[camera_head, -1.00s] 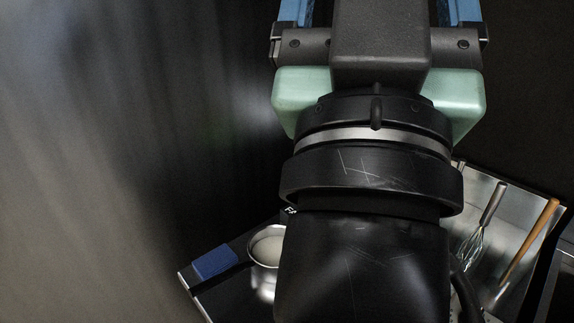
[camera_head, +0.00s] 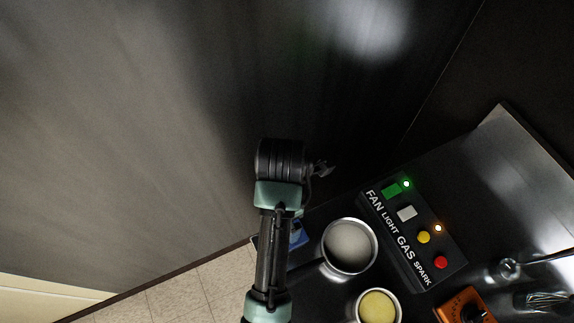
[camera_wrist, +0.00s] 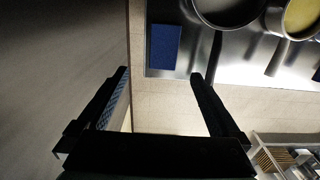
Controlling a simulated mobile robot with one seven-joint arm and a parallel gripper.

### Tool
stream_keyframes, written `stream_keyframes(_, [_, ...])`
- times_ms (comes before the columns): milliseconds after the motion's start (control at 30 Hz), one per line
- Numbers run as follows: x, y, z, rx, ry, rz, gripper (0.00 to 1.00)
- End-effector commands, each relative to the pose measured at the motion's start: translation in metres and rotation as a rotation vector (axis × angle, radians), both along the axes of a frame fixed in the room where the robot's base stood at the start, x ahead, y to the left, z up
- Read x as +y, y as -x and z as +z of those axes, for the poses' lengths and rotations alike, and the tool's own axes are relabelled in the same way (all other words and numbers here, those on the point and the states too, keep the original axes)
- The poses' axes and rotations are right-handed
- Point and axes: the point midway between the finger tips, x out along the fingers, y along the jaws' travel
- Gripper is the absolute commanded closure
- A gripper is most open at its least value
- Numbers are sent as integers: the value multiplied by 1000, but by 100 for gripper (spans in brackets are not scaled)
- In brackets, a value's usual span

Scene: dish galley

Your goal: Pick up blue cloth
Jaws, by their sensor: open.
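The blue cloth (camera_wrist: 164,46) lies flat at the corner of the metal counter in the wrist view. In the head view only part of the cloth (camera_head: 297,236) shows, beside and behind my arm. My gripper (camera_wrist: 160,78) is open and empty in the wrist view, its two fingers spread wide. The cloth appears beyond the fingertips, between their lines and nearer the right finger. A gap shows between the fingers and the cloth.
A pot (camera_head: 350,247) stands right of the cloth, with a pot of yellow contents (camera_head: 378,307) near it. A labelled button panel (camera_head: 412,235), an orange object (camera_head: 465,305) and a whisk (camera_head: 543,300) are farther right. A dark wall (camera_wrist: 66,60) rises beside the counter; tiled floor (camera_wrist: 175,115) lies below its edge.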

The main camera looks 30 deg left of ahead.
Motion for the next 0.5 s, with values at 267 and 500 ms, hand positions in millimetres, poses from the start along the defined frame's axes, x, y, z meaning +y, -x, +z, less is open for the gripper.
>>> stream_keyframes(267, [-1,3,-41,15,5,15,0])
stream_keyframes(500, [-1,3,-72,13,5,13,0])
